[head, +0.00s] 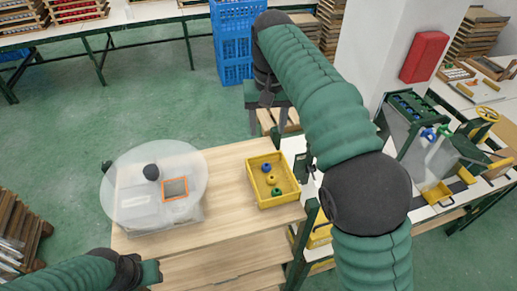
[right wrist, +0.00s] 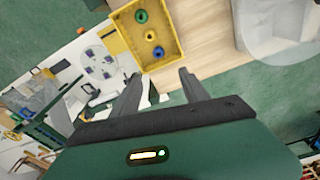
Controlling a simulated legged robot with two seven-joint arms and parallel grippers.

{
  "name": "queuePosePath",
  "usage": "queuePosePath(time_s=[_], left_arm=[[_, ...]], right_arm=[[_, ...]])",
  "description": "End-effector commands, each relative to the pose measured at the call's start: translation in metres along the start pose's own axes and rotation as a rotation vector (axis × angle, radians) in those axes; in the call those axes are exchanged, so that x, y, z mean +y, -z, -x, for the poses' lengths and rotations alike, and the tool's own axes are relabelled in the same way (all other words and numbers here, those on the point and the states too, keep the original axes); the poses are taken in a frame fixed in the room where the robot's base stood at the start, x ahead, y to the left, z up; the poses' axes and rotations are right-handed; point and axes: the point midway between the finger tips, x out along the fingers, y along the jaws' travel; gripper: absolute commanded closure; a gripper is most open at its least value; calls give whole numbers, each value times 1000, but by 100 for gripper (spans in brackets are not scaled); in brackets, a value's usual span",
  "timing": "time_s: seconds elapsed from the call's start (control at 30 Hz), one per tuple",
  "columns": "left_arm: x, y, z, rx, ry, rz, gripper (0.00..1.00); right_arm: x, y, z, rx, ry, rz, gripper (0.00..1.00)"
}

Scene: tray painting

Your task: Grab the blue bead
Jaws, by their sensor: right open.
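The blue bead (head: 266,167) lies in the yellow tray (head: 293,189), at its far end in the head view, in a row with a yellow bead (head: 271,179) and a green bead (head: 276,191). The right wrist view shows the blue bead (right wrist: 158,52) just beyond the gap between my fingertips. My right gripper (head: 267,122) is open and empty, beyond the tray in the head view and apart from the bead. The right fingers also show in the right wrist view (right wrist: 160,74). My left gripper (head: 150,272) is at the lower left; its jaws are not clear.
A translucent round cover (head: 130,170) with a black knob stands left on the wooden table (head: 232,215), with an orange-framed square on it. Bare wood lies between cover and tray. A white bench (head: 440,200) with fixtures is at right. Blue crates (head: 235,40) stand behind.

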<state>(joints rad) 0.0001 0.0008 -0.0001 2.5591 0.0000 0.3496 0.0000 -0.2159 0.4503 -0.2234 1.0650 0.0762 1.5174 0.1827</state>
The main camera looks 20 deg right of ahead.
Motion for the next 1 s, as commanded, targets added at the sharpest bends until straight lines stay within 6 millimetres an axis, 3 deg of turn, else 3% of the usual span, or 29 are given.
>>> queuePosePath(time_s=[0.17, 0.5, 1.0], left_arm=[[0, 0, 0, -1, 0, 0, 64], [0, 1, 8, -1, 0, 0, 64], [0, 8, 34, 0, 0, 0, 64]], right_arm=[[-1, -6, -7, 2, -1, 1, 47], [-1, 0, -94, -4, -3, 0, 47], [-1, -4, -162, 1, -1, 0, 47]])
